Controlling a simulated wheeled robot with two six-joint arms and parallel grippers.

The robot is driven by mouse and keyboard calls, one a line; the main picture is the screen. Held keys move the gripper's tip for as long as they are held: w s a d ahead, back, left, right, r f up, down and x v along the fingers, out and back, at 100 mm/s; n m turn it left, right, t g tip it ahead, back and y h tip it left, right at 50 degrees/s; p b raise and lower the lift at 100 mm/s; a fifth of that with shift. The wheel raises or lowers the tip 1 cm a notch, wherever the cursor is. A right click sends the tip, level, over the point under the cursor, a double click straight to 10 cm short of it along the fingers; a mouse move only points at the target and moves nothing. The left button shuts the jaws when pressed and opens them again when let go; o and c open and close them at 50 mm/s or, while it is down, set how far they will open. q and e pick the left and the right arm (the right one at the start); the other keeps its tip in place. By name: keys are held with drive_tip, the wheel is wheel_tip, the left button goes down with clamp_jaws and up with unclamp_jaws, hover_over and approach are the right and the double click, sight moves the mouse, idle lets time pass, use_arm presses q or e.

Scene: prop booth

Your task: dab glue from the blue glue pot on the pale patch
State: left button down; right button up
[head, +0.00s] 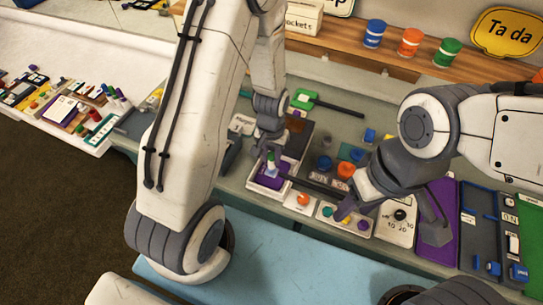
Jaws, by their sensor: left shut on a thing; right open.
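My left gripper (270,148) points down at the middle of the bench. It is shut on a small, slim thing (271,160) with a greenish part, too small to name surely. It is over a white-edged tray (256,187) with a purple piece (278,172) inside. My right gripper (391,220) is open and empty, low over the bench's front right. A blue pot (374,34) stands on the wooden shelf; a small dark blue round thing (325,163) is on the bench. I cannot tell which is the glue pot. The pale patch cannot be told apart.
An orange pot (411,42) and a green pot (447,52) stand on the shelf. A dark bar (312,184) lies right of the tray. An orange-topped thing (346,170), button panels (299,202) and a purple board (436,205) crowd the bench. A blue strip (300,262) in front is clear.

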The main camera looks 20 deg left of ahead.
use_arm(q)
drive_tip(key=shift+f+b, duration=0.45)
drive_tip(key=shift+f, duration=0.15)
idle(0.5)
drive_tip(key=shift+w+r, duration=0.1)
drive_tip(key=shift+w, duration=0.15)
drive_tip(key=shift+s, duration=0.1)
drive_tip(key=shift+s, duration=0.35)
drive_tip(key=shift+s, duration=0.1)
drive_tip(key=shift+w, duration=0.35)
drive_tip(key=shift+w, duration=0.2)
drive_tip(key=shift+s, duration=0.15)
